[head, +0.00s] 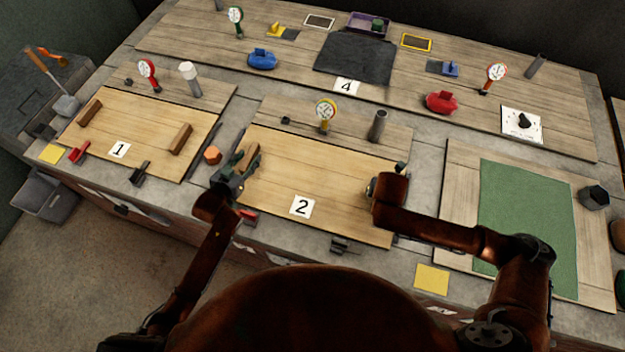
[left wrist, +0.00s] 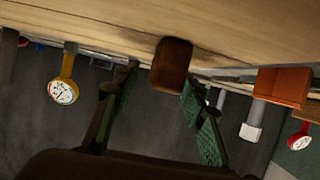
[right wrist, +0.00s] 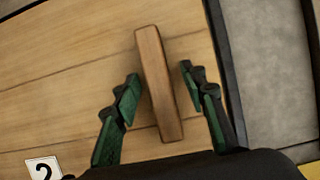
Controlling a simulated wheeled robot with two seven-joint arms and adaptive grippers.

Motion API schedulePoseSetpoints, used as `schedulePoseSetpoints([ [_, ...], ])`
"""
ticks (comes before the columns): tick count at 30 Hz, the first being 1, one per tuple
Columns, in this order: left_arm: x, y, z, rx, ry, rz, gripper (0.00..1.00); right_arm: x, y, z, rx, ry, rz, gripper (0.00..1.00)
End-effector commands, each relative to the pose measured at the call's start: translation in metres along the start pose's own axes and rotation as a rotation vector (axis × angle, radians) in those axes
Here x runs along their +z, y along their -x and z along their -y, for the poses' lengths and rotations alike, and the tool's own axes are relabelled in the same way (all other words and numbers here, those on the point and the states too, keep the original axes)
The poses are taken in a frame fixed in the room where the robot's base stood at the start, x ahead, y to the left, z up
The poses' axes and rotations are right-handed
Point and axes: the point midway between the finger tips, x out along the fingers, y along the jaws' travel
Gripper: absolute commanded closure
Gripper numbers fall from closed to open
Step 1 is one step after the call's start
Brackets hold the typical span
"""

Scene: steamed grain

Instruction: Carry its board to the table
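The board marked 2 (head: 340,185) is a light wooden panel on the bench in front of me. A brown handle block (head: 251,156) stands at its left end. My left gripper (head: 238,166) is at this block; in the left wrist view its fingers are apart, with the block (left wrist: 171,68) between and ahead of them. My right gripper (head: 371,187) is over the board's right end and hides the block there in the head view. In the right wrist view its open fingers straddle that right block (right wrist: 158,85), with gaps on both sides.
Board 1 (head: 145,125), with two brown blocks, lies left. A board with a green mat (head: 528,215) lies right. An orange hexagonal piece (head: 212,155) sits near my left gripper. A gauge (head: 325,112) and grey cylinder (head: 377,125) stand behind board 2. Clamps (head: 340,245) sit along its front.

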Motion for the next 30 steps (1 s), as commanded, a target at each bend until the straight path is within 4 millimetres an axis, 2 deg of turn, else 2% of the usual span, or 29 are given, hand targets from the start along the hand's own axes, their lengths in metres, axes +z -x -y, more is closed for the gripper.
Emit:
schedulePoseSetpoints([
  [2,0.0001,0.0002,0.0001,0.0,0.0,0.0,0.67,0.0,0.0001,-0.0001,0.0,0.0,0.0,0.67],
  [16,0.0002,0.0003,0.0,0.0,0.0,0.0,0.99,0.0002,0.0003,0.0,0.0,0.0,0.0,0.99],
  [30,0.0004,0.0003,-0.0001,0.0,0.0,0.001,1.0,0.0005,0.0003,0.0003,-0.001,-0.001,0.001,1.0],
])
